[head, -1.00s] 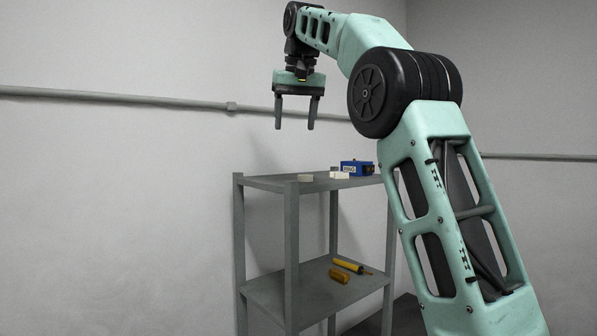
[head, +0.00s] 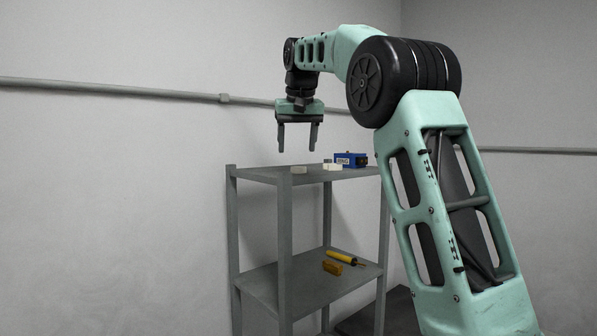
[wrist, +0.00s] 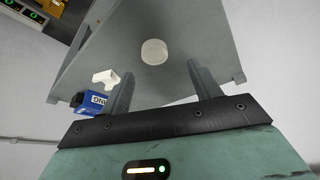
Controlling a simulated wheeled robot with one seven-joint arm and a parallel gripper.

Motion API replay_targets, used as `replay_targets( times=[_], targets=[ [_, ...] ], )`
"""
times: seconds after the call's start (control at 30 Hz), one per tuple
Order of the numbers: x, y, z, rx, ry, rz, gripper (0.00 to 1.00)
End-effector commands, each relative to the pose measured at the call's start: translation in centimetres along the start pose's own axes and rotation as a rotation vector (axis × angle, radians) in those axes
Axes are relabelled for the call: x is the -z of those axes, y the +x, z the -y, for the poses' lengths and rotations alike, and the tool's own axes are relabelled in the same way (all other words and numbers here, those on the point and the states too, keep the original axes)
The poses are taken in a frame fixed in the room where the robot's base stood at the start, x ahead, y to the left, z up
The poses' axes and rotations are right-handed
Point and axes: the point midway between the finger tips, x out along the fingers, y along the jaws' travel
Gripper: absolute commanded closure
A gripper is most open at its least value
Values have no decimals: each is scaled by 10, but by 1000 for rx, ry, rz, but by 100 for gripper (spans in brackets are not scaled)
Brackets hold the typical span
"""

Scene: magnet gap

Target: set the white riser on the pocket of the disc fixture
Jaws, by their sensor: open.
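My gripper (head: 297,149) points down above the top shelf, roughly over the disc in the head view. Its fingers are apart and hold nothing. In the wrist view the disc appears beyond and between the fingertips (wrist: 160,68).
A blue box with white lettering (head: 351,160) stands beside the white block. The grey shelf rack (head: 262,176) has corner posts. A yellow tool (head: 341,257) and an orange piece (head: 332,268) lie on the lower shelf. A pipe (head: 150,91) runs along the wall.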

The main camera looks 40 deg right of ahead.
Motion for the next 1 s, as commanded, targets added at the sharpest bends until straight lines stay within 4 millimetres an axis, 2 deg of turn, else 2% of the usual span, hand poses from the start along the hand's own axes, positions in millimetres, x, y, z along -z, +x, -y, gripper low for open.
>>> replay_targets(
  times=[0.17, 0.5, 0.77, 0.93, 1.0],
  targets=[
    [-1, 12, -3, -1, 1, 3, 37],
    [-3, 50, -8, 0, 0, 2, 37],
    [-3, 53, -8, 0, 0, 0, 37],
    [-3, 53, -8, 0, 0, 0, 85],
    [-3, 53, -8, 0, 0, 0, 85]
  ],
)
